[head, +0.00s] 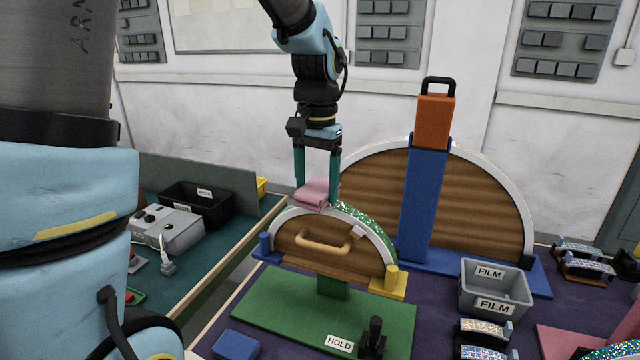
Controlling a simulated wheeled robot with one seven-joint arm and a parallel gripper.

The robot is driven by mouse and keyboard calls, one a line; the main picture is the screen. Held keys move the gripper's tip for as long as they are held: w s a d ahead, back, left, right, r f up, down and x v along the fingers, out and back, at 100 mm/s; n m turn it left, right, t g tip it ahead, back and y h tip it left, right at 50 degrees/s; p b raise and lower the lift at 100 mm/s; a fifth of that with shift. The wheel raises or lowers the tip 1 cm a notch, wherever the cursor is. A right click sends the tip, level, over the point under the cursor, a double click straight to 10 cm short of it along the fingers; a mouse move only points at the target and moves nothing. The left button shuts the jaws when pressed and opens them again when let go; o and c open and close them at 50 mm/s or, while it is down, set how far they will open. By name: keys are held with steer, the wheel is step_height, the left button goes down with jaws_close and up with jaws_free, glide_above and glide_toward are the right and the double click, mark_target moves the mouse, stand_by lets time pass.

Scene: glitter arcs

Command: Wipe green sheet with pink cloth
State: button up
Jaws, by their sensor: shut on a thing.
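The green sheet (372,226) is a glittery green strip lying along the right part of the curved rim of a small half-round wooden form (300,237). My gripper (317,188) points down over the top of this form. It is shut on the pink cloth (312,192), a folded pad between the two teal fingers. The cloth is at the top of the rim, just left of the sheet's upper end. I cannot tell whether it touches the rim or the sheet. The sheet's left end is partly hidden by the cloth and a finger.
The form stands on a green base (262,308) with a HOLD label and a black clamp knob (374,335). A larger arched form (490,200) with a blue post stands behind right. A grey FILM bin (496,290) is at right. A blue block (236,345) lies in front.

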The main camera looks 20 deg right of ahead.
steer(key=shift+w+a+f, duration=0.1)
steer(key=shift+w+a, duration=0.2)
steer(key=shift+a, duration=0.15)
steer(key=shift+r+p, duration=1.25)
steer(key=shift+r, duration=0.2)
steer(key=shift+d+r, duration=0.1)
steer(key=shift+r, duration=2.05)
